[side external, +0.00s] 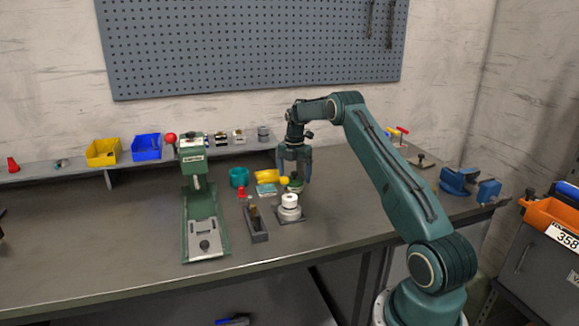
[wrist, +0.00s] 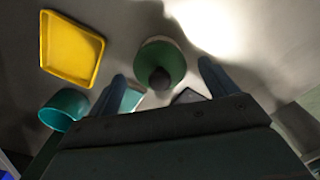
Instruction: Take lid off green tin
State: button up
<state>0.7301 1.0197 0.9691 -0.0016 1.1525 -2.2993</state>
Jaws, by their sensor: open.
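The green tin (side external: 296,186) stands on the bench below my gripper (side external: 294,177), partly hidden behind a white round piece in the side view. In the wrist view the round green top (wrist: 172,52) has a dark round knob (wrist: 160,79) on it, and the lid appears to be on. My gripper (wrist: 162,72) is open and empty, with one blue finger on either side of the knob in that view. The fingers point down, close over the tin. I cannot tell whether they touch it.
The white round piece (side external: 290,199) on a dark plate stands in front of the tin. A yellow tray (wrist: 70,50), a teal cup (wrist: 60,113) and a pale teal box (side external: 266,190) are to the left. A green press (side external: 194,180) stands farther left. The bench front is mostly clear.

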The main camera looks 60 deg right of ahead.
aim_at(295, 172)
dwell(0.5)
jog(key=c, duration=1.1)
jog(key=shift+o, duration=0.2)
notch_tip(295, 172, up, 20)
dwell(0.8)
